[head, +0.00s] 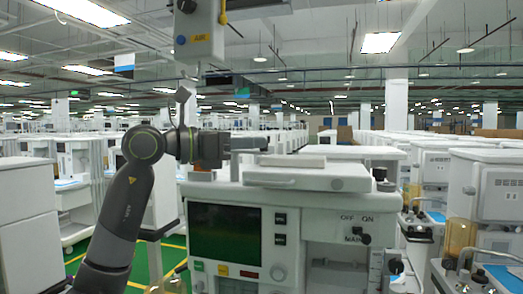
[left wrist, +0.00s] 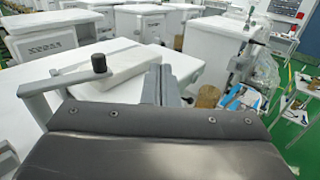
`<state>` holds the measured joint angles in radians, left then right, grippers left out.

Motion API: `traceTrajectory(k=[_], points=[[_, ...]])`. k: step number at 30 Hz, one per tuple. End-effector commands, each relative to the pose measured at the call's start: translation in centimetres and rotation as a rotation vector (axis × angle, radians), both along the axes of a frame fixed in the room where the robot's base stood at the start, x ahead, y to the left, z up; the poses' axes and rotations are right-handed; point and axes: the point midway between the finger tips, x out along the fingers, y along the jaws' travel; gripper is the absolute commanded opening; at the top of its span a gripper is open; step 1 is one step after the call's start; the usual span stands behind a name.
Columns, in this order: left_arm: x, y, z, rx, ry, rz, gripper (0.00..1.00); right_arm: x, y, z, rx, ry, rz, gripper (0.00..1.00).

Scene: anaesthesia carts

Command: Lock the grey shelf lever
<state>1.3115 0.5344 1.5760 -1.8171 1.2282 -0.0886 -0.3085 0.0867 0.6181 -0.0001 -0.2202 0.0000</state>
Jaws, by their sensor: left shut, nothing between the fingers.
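My left gripper (head: 262,143) comes in from the left above the white anaesthesia cart (head: 228,190) in the head view. It is shut and empty, its fingers pointing right over the cart's top. In the left wrist view the closed fingers (left wrist: 160,85) point away from me, above white surfaces. A grey lever (left wrist: 62,82) with a black knob (left wrist: 99,62) shows left of the fingers, apart from them. In the head view a dark knob (head: 379,173) stands at the cart's right edge; I cannot tell whether it is the same one. My right gripper is not in view.
A white slab with a raised rim (head: 308,176) lies on the cart top, right of the gripper. A dark monitor (head: 225,233) is in the cart's front. More white carts (head: 490,185) stand close on the right. A light-coloured box (head: 198,30) hangs overhead.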

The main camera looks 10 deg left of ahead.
Motion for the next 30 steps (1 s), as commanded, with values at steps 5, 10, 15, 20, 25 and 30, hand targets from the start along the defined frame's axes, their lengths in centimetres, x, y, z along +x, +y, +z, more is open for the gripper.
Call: traceTrajectory(k=[5,10,15,20,25,30], points=[[-3.3,1.2,-0.6,0.002,-0.001,0.004,0.00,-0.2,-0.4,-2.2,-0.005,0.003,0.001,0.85],[-5.9,1.9,-0.4,0.002,0.000,0.003,0.00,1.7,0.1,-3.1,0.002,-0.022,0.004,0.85],[-7.0,2.1,-0.3,0.001,0.004,0.001,0.00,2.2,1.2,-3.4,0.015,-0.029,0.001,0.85],[-7.1,2.2,-0.2,0.000,0.006,0.001,0.00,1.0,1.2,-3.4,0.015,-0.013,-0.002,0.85],[-7.1,2.2,-0.2,0.000,0.006,0.001,0.00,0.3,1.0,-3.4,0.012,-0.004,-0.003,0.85],[-7.0,2.1,-0.3,-0.003,0.006,-0.002,0.00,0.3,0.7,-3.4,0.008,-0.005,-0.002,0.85]])
